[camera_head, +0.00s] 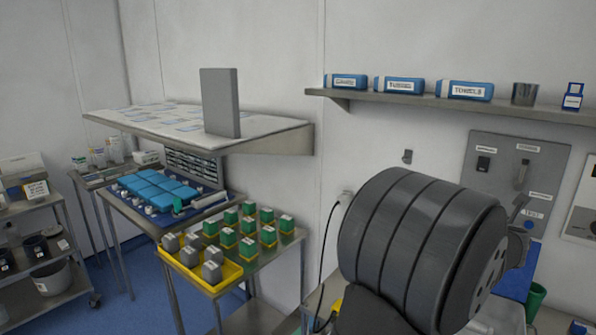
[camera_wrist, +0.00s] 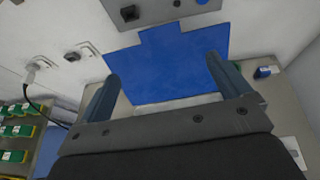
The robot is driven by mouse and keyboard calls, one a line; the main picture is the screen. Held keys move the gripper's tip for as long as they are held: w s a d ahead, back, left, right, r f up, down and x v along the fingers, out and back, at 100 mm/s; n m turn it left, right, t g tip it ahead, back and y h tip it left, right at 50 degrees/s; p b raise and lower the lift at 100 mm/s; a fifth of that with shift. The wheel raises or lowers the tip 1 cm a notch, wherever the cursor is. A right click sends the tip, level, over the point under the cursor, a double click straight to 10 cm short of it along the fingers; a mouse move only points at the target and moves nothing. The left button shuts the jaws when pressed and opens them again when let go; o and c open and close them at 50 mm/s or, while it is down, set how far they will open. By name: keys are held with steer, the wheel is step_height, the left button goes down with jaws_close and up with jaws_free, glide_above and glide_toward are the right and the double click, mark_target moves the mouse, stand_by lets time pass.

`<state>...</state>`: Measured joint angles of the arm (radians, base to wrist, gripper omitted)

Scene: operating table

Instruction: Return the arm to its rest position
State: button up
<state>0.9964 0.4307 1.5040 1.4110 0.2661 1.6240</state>
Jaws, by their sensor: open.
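My gripper (camera_wrist: 165,80) shows in the wrist view with its two fingers spread well apart and nothing between them. Behind the fingers is a flat blue panel or sheet (camera_wrist: 165,62); I cannot tell how far off it is. In the head view my dark, ribbed arm link (camera_head: 415,245) fills the lower right, and my gripper's fingers are hidden or too unclear to make out there.
A small table at centre holds green and yellow boxes (camera_head: 229,236) and a yellow tray (camera_head: 228,276) with grey blocks. Blue packs (camera_head: 160,190) lie on another table. A grey control panel (camera_head: 515,170) is on the wall behind my arm.

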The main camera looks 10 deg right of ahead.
steer(key=x, duration=0.9)
steer(key=r+x, duration=0.1)
steer(key=x, duration=0.4)
steer(key=shift+w+d, duration=0.1)
steer(key=v, duration=1.7)
steer(key=shift+f, duration=0.1)
steer(key=x, duration=1.5)
steer(key=shift+w+d+f, duration=0.1)
steer(key=shift+w+d, duration=0.1)
